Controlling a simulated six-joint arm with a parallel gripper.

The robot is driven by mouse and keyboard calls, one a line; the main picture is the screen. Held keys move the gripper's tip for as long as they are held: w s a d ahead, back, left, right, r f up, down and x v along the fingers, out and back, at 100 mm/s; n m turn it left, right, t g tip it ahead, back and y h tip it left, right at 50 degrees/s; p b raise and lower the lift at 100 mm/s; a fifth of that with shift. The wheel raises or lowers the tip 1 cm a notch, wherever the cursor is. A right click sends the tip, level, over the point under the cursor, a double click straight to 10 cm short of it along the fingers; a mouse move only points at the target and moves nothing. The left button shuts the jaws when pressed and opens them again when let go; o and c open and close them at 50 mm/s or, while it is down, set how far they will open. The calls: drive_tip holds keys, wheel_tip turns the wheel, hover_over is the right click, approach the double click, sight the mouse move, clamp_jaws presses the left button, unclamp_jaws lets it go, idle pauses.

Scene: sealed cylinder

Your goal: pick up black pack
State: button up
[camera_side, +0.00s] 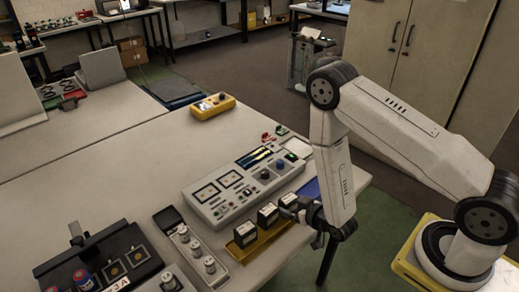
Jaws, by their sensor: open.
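Several small black packs with pale labels stand in a row on a yellow tray (262,245) near the table's front edge. The left black pack (246,234) and the middle black pack (268,214) show clearly. The right black pack (288,201) is close to my gripper (295,212) and partly hidden by it. My gripper is open, low at the right end of the tray. I cannot tell whether its fingers are around the right pack or only beside it.
A grey control panel (235,192) lies just behind the tray. A rail with silver cylinders (197,250) and a black fixture (105,262) stand to the left. A yellow box (212,107) sits farther back. The table's middle left (110,170) is clear.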

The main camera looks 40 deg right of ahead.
sight(293, 201)
drive_tip(key=c, duration=1.2)
drive_tip(key=shift+o, duration=0.2)
drive_tip(key=shift+r, duration=0.15)
drive_tip(key=shift+r, duration=4.85)
drive_tip(key=shift+r, duration=0.1)
